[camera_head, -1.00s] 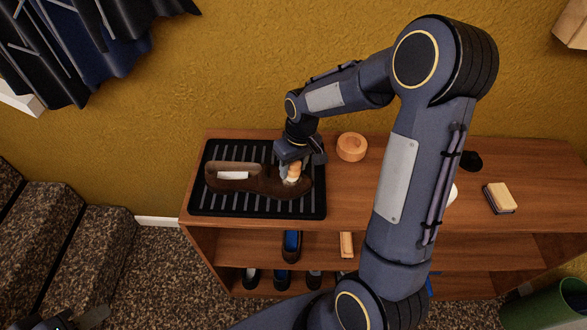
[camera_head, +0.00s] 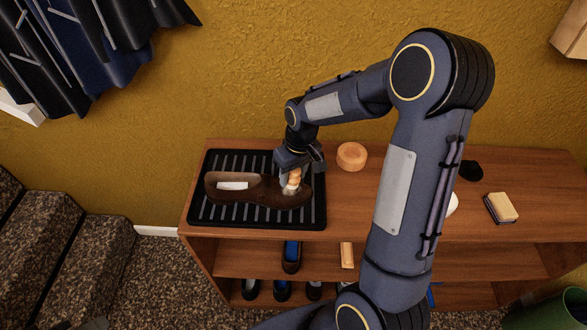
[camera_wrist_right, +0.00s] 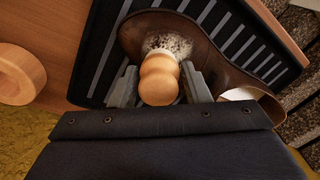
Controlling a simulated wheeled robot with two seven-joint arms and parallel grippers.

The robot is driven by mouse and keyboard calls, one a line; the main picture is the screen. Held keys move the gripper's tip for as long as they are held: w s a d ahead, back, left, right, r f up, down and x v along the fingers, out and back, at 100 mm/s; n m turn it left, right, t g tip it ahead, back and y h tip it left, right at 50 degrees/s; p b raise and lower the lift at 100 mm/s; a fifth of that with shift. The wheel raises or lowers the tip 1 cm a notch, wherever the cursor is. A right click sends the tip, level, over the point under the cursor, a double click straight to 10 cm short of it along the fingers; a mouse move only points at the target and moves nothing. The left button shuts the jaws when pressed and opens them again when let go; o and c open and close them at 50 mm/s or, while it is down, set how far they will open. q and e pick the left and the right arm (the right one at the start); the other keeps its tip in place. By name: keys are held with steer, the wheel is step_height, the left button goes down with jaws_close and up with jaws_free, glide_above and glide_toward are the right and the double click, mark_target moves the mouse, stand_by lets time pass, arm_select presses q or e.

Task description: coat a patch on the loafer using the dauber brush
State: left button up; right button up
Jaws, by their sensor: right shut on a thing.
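The brown loafer (camera_head: 262,193) lies on a black ridged tray (camera_head: 206,215) on top of the wooden shelf unit, with a pale insole patch showing in its opening. My right gripper (camera_head: 292,175) is over the right part of the loafer, shut on the dauber brush (camera_head: 294,180) by its turned wooden handle. In the right wrist view the brush (camera_wrist_right: 158,80) stands between the fingers, its speckled bristles (camera_wrist_right: 168,44) against or just over the loafer's upper (camera_wrist_right: 208,50). Contact is hard to confirm. At the lower left edge of the head view, a dark piece that may be my left arm barely shows.
A round wooden pot (camera_head: 352,156) stands right of the tray. A wood-backed brush (camera_head: 501,207) lies further right, with a dark lump (camera_head: 471,171) near it. My right forearm covers the middle of the shelf top.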

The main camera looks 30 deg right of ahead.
steer(key=shift+s+a+f, duration=0.1)
steer(key=shift+s+a, duration=0.2)
steer(key=shift+s, duration=0.3)
steer(key=shift+s+a+f, duration=0.1)
steer(key=shift+s+a, duration=0.2)
steer(key=shift+s, duration=0.3)
steer(key=shift+s+a+r, duration=0.1)
steer(key=shift+s+a, duration=0.4)
steer(key=shift+s, duration=0.35)
steer(key=shift+r, duration=0.15)
steer(key=shift+s+d+r+p, duration=0.1)
steer(key=shift+d+r+p, duration=0.1)
steer(key=shift+r+p, duration=1.1)
steer(key=shift+s+d+r+p, duration=0.15)
steer(key=shift+r+p, duration=0.7)
steer(key=shift+r, duration=0.75)
steer(key=shift+w, duration=0.1)
step_height(320, 180, up, 3)
steer(key=shift+d+f+p, duration=0.1)
steer(key=shift+d+p, duration=0.05)
steer(key=shift+p, duration=1.05)
